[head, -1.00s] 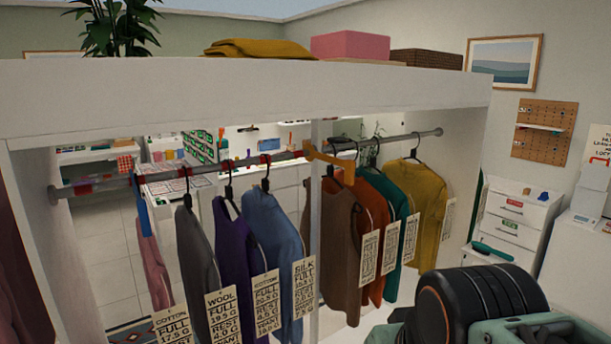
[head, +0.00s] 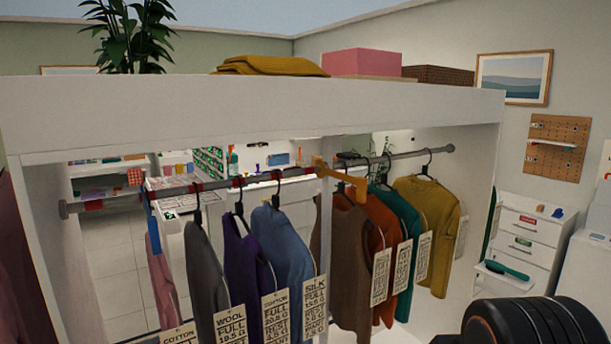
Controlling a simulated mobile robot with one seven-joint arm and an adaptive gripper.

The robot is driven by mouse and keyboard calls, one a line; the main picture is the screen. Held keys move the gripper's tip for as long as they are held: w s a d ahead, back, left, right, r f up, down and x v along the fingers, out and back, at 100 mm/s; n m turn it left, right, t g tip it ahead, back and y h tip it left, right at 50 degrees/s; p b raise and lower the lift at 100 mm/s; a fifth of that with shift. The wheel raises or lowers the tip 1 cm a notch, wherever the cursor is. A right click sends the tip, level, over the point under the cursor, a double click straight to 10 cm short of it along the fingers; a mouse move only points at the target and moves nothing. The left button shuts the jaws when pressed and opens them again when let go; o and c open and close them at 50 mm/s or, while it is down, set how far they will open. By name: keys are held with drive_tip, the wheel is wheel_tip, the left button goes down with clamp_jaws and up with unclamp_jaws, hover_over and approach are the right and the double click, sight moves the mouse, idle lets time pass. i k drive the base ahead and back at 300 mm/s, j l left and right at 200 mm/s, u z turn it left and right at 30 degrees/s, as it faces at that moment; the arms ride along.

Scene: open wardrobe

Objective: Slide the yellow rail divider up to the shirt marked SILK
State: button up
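The yellow rail divider (head: 342,178) sits on the rail near its middle, its arm reaching right past the brown shirt's hanger. The tag marked SILK (head: 315,305) hangs at the right edge of the blue shirt (head: 283,245). The blue shirt's hanger hook is on the rail left of the divider, with a short gap between them. The brown shirt (head: 350,265) hangs just right of the divider. My gripper is not in view; only a dark rounded part of my arm shows at the bottom right.
Purple (head: 247,270) and grey (head: 200,275) shirts hang left of the blue one. Orange (head: 380,240), teal (head: 407,225) and mustard (head: 432,230) garments hang at right. A blue strip (head: 153,225) hangs at the rail's left. Red bands mark the rail (head: 412,156). A shelf (head: 250,110) runs above.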

sight(361, 182)
drive_tip(key=i+l, duration=0.2)
drive_tip(key=l, duration=0.15)
drive_tip(key=i+l, duration=0.15)
drive_tip(key=l, duration=0.15)
drive_tip(key=i+l, duration=0.2)
drive_tip(key=l, duration=0.15)
drive_tip(key=z, duration=0.15)
drive_tip(key=u, duration=0.2)
